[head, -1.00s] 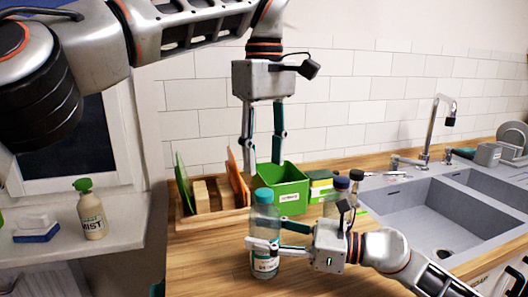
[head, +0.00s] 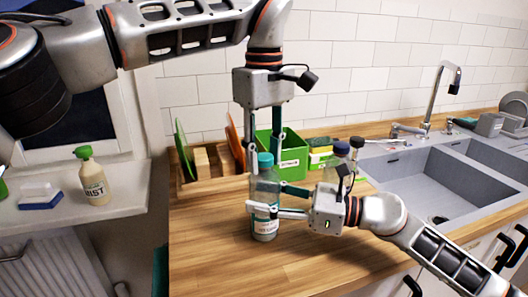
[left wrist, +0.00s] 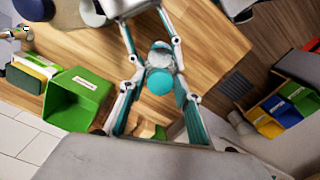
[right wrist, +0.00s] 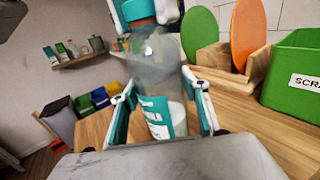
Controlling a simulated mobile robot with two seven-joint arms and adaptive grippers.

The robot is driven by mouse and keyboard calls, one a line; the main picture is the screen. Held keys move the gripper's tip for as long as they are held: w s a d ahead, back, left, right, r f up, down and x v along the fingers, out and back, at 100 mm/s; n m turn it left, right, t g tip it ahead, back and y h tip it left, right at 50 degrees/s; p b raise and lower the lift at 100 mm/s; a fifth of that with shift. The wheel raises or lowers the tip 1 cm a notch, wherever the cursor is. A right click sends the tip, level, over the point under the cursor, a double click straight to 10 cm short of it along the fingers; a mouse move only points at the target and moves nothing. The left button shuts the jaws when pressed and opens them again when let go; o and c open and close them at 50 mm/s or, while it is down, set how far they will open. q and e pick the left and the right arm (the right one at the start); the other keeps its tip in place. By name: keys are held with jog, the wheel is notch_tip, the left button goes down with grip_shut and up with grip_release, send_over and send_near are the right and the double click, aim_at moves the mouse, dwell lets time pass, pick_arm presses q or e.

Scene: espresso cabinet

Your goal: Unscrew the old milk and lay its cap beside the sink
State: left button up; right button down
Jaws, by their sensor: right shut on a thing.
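The milk bottle (head: 265,188), clear with a teal cap (head: 265,160) and a printed label, stands upright on the wooden counter. My right gripper (head: 267,200) is shut on the bottle's body from the right; the right wrist view shows the bottle (right wrist: 160,85) between its fingers. My left gripper (head: 264,148) points down from above, its open fingers on either side of the cap. The left wrist view shows the cap (left wrist: 160,81) between them; I cannot tell whether they touch it. The grey sink (head: 415,182) is at the right.
A green bin (head: 291,158), sponges (head: 320,150) and a wooden rack (head: 203,190) with boards stand behind the bottle. Dark-capped bottles (head: 341,150) stand near the sink's left edge. The front counter is clear.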

pick_arm(q)
grip_shut()
jog(key=n, duration=0.6)
dwell(0.9)
jog(key=o, duration=0.5)
grip_release()
jog(key=shift+o, duration=0.2)
jog(key=shift+r, duration=0.15)
